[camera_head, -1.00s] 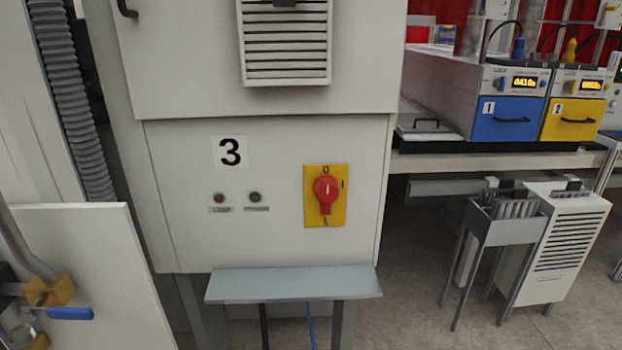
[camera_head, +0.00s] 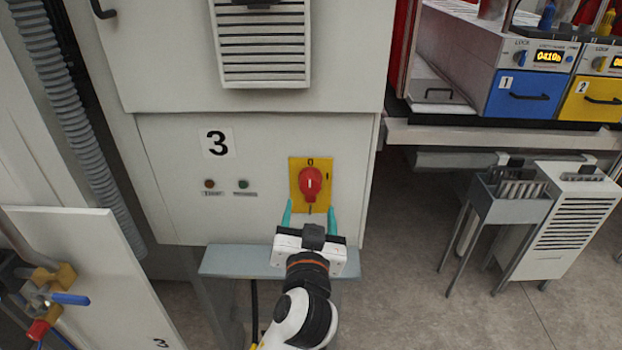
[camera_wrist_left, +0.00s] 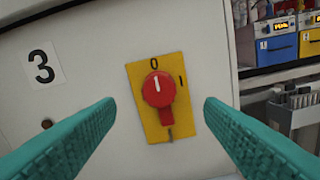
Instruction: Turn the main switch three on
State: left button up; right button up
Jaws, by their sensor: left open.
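The main switch three is a red rotary knob (camera_head: 311,184) on a yellow plate (camera_head: 297,170), on the grey cabinet panel marked 3 (camera_head: 217,142). The plate shows a 0 at the top and a 1 at the right. In the left wrist view the knob (camera_wrist_left: 158,89) has its white mark pointing up toward the 0. My left gripper (camera_head: 309,212) is just in front of and below the knob. Its teal fingers are open, one on each side of the plate in the wrist view, with nothing between them touching the knob. My right gripper is not in view.
Two small indicator lights (camera_head: 226,184) sit left of the switch. A grey shelf (camera_head: 225,262) juts out below the panel. A white panel (camera_head: 85,270) and valves (camera_head: 50,293) stand at left. A metal rack (camera_head: 510,205) stands at right over open floor.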

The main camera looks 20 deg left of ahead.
aim_at(310, 188)
pick_arm(q)
jog(key=p+x, duration=0.2)
jog(key=x, duration=0.7)
jog(key=shift+p, duration=0.3)
jog(key=shift+w+a+f, duration=0.1)
jog(key=shift+w, duration=0.1)
jog(key=shift+c, duration=0.5)
jog(key=c, duration=0.9)
